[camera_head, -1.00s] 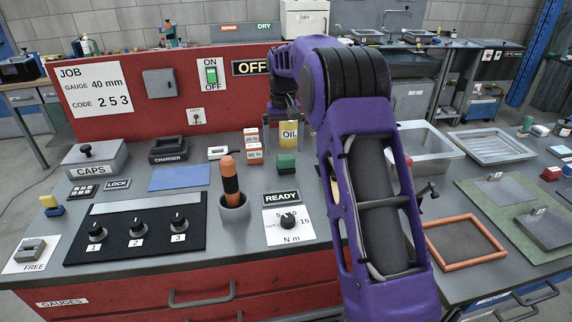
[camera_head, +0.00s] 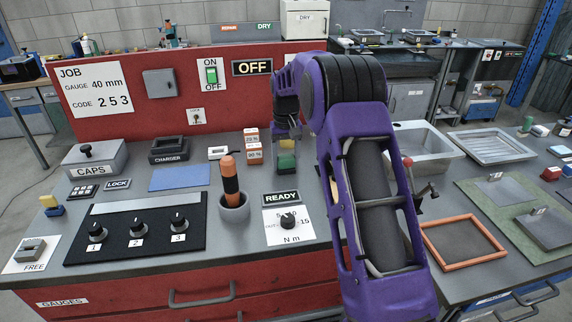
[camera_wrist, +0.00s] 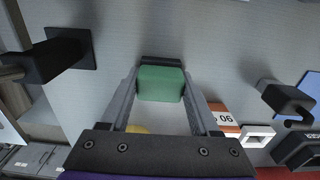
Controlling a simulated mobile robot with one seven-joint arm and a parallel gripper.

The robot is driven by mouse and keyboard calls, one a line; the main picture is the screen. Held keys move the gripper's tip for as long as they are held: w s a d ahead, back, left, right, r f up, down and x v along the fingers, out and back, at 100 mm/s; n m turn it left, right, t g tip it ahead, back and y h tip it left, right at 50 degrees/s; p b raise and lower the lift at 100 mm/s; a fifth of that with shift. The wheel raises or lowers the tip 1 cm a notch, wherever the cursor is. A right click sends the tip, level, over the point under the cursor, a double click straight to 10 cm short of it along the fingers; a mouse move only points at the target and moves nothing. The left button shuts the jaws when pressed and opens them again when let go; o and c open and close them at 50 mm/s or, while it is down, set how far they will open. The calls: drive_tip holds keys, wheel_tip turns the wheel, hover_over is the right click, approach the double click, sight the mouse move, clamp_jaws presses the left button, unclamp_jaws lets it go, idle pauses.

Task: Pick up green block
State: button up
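The green block (camera_head: 286,163) stands on the grey bench top, in front of the yellow oil can (camera_head: 287,143). In the wrist view the green block (camera_wrist: 160,83) lies in the middle, seen between the two fingers. My gripper (camera_wrist: 160,78) is open, with a finger on each side of the block and a visible gap to the left one. In the head view my gripper (camera_head: 287,133) hangs over the block and partly hides the oil can. Contact with the block cannot be told.
The READY plate (camera_head: 281,197) and a dial (camera_head: 288,221) lie in front. A grey sink (camera_head: 425,145) is to the right. The red panel (camera_head: 130,95) rises behind.

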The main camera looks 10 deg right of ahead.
sight(286, 156)
drive_tip(key=c, duration=0.8)
drive_tip(key=shift+o, duration=0.2)
drive_tip(key=shift+r, duration=0.1)
wheel_tip(286, 156, up, 10)
drive_tip(key=shift+f, duration=0.1)
